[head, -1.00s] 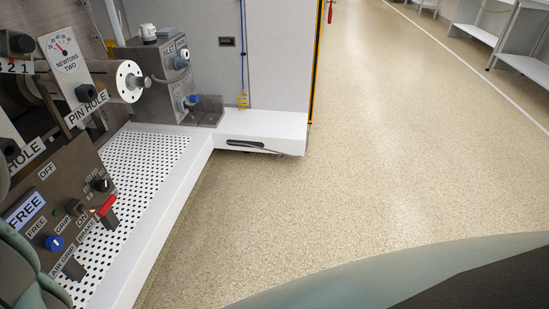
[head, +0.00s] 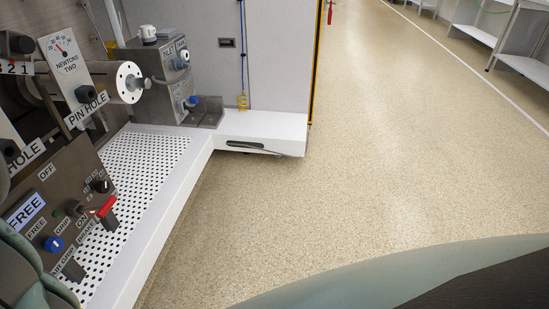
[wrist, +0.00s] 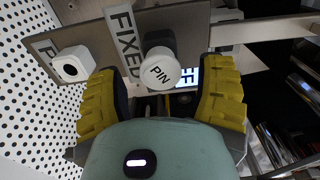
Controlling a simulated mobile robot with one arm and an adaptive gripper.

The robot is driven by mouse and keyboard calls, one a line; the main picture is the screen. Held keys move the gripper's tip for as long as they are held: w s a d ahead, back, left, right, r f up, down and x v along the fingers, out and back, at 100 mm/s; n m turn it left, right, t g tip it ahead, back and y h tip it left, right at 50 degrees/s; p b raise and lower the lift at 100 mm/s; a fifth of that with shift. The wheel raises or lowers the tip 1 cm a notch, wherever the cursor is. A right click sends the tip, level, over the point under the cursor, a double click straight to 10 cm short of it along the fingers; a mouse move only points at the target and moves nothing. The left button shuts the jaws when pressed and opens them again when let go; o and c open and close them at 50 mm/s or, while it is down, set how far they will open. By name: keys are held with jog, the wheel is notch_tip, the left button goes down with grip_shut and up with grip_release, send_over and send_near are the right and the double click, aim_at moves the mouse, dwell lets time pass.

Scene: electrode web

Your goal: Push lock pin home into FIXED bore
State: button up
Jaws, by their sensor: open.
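The lock pin (wrist: 160,66) shows in the wrist view as a round white knob marked PIN with a grey collar behind it. It stands out from a grey plate beside a FIXED label (wrist: 123,38). My gripper (wrist: 163,80) has its two yellow ribbed fingers apart, one on each side of the knob, with a visible gap on both sides. The FIXED bore itself is hidden behind the knob, and I cannot tell how deep the pin sits. My gripper is not visible in the head view.
A second white knob (wrist: 72,66) stands left of the pin, close to the left finger. In the head view a control panel (head: 62,215) has a FREE display and a red lever (head: 106,206). A perforated white deck (head: 140,170) lies beside it. The floor (head: 330,200) is clear.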

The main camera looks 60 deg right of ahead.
jog(key=v, duration=0.9)
jog(key=shift+s, duration=0.25)
jog(key=shift+d, duration=0.2)
